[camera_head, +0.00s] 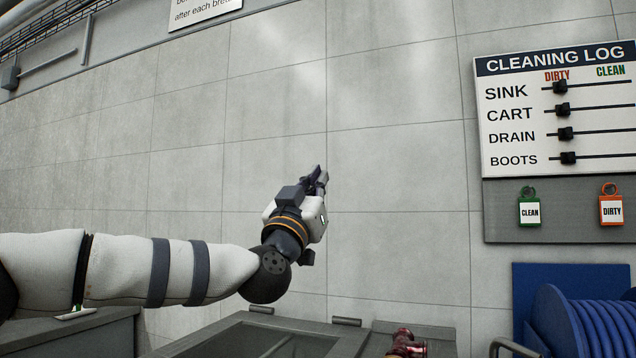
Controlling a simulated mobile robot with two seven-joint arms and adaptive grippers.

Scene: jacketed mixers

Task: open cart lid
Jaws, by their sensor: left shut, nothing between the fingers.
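My left arm comes in from the left, and my left gripper (321,177) is raised in front of the tiled wall. Its fingers are together and hold nothing. Below it, at the bottom edge, is a grey metal top with a framed dark panel (285,344) and hinge-like fittings along its back edge; it looks like the cart lid, lying about flat. Its near part is cut off by the picture edge. The gripper is well above this top and apart from it. My right gripper is not in view.
A red fitting (406,343) stands on the grey top. A blue hose reel (585,320) is at the lower right. A cleaning log board (556,110) hangs on the wall, with a green CLEAN tag (530,212) and an orange DIRTY tag (611,210) below. A grey cabinet (75,336) is lower left.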

